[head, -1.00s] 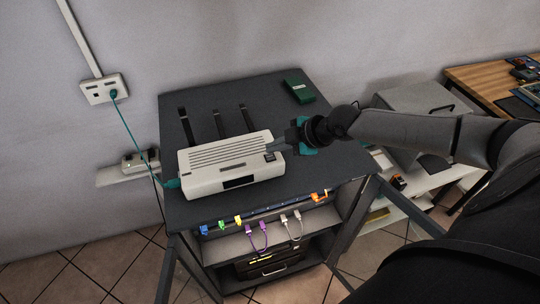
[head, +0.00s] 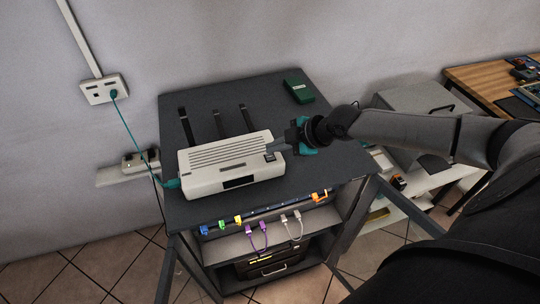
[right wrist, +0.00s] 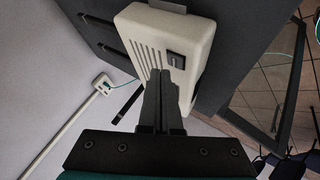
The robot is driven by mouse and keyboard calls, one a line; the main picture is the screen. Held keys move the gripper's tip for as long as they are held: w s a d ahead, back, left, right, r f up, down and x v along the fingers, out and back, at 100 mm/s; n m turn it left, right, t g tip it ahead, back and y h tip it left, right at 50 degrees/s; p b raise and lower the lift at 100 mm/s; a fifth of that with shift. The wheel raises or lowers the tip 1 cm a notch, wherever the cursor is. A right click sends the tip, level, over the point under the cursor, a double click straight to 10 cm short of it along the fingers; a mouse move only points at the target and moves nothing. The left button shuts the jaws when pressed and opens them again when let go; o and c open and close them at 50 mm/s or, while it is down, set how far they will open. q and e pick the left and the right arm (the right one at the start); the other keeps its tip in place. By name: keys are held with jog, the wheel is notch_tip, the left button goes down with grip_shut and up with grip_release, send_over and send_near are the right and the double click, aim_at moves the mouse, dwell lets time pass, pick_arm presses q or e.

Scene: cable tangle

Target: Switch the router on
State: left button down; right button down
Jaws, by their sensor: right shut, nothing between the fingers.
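The white router (head: 225,172) lies on the dark cabinet top, with three black antennas behind it. A small dark switch (right wrist: 175,59) shows near its right end; in the head view the switch (head: 270,157) is small and its position cannot be read. My right gripper (head: 273,149) is shut and empty, with its fingertips close to the router's right end. In the right wrist view the shut fingers (right wrist: 160,76) reach over the router's top beside the switch; whether they touch it I cannot tell. A teal plug (head: 172,184) sits at the router's left end. My left gripper is out of view.
A teal cable (head: 129,128) runs from the wall outlet (head: 103,90) down toward the router's left side. A green box (head: 299,91) lies at the back right of the cabinet top (head: 300,180). Several coloured cables hang at the shelf below. A grey machine (head: 410,103) stands at right.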

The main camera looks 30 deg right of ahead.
jog(key=shift+f, duration=0.15)
jog(key=shift+f+b, duration=0.25)
jog(key=shift+b, duration=0.05)
jog(key=shift+f+b, duration=0.3)
jog(key=shift+f, duration=0.1)
dwell(0.7)
jog(key=shift+r, duration=0.1)
jog(key=shift+r+p, duration=0.7)
jog(key=shift+p, duration=0.05)
notch_tip(320, 180, up, 5)
jog(key=p, duration=0.4)
jog(key=shift+r+p, duration=0.1)
jog(key=shift+p, duration=0.2)
dwell(0.5)
